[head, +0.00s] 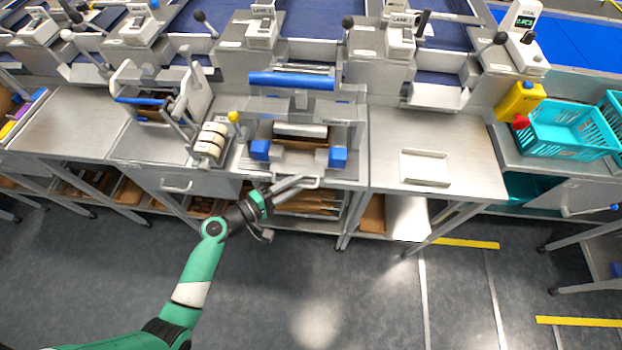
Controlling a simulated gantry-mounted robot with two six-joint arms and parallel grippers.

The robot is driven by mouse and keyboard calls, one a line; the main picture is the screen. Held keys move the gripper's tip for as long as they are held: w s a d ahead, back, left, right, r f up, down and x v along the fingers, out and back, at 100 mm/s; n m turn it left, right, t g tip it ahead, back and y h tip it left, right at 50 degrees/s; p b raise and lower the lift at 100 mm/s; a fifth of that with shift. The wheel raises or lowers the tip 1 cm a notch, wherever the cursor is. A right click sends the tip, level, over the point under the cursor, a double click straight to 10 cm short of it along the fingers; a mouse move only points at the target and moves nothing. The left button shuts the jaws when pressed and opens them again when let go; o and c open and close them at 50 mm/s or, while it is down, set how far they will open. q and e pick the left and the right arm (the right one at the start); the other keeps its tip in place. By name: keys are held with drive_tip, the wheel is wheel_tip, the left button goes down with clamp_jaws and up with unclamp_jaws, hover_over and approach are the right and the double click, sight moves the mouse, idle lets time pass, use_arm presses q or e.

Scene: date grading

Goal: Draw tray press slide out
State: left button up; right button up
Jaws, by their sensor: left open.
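The tray press (300,105) stands on the steel bench at centre, with a long blue bar (290,80) across its top. Its slide (300,157) sits low at the front, with a blue block at each side. A pale metal loop handle (308,183) shows below the slide at the bench front. My left gripper (280,198) is open at the bench's front edge, close to that handle. I cannot tell whether it touches the handle or has it between the fingers. My right gripper is not in view.
A metal tray (425,167) lies on the right bench. A teal crate (566,130) is at far right. Brown trays fill the shelf below. The front floor is clear.

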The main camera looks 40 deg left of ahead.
use_arm(q)
drive_tip(key=shift+w+f, duration=0.1)
drive_tip(key=shift+w, duration=0.1)
drive_tip(key=shift+s, duration=0.25)
drive_tip(key=shift+c, duration=0.9)
clamp_jaws()
